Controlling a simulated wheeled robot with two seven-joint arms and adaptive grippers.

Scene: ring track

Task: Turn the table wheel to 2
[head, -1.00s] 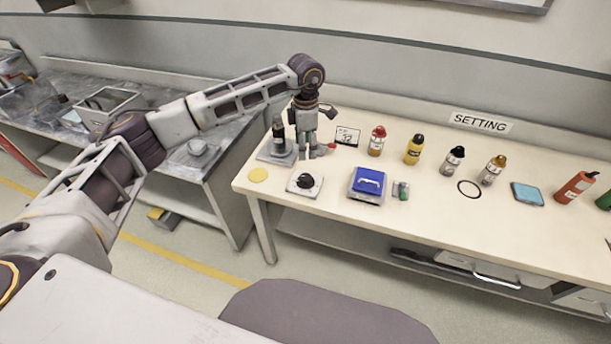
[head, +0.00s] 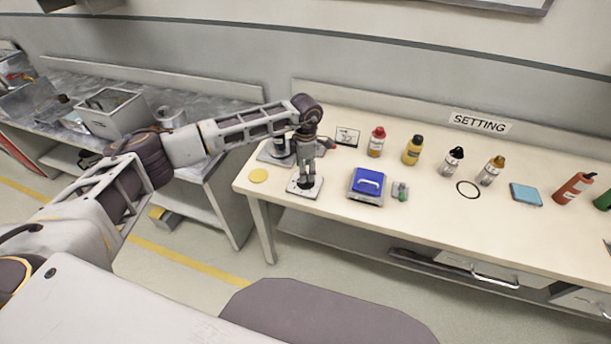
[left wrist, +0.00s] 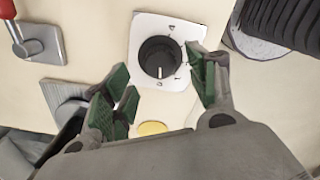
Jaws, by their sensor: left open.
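The table wheel is a black round knob on a white square plate (head: 291,190) near the left end of the cream table. In the left wrist view, the knob (left wrist: 159,56) shows whole on its plate (left wrist: 145,27). Its white pointer line points toward the bottom of that picture, at a small mark too blurred to read; other small marks sit around it. My left gripper (head: 305,181) points down over the knob, largely hiding it in the head view. Its green-padded fingers (left wrist: 160,70) are spread open on either side of the knob, gripping nothing. My right gripper is out of view.
A yellow disc (head: 258,175) lies left of the plate, and a blue-lidded box (head: 367,186) stands to the right. Behind is a grey-based device (head: 272,154) and a small card (head: 347,136). Several bottles stand along the back, near a SETTING sign (head: 480,122).

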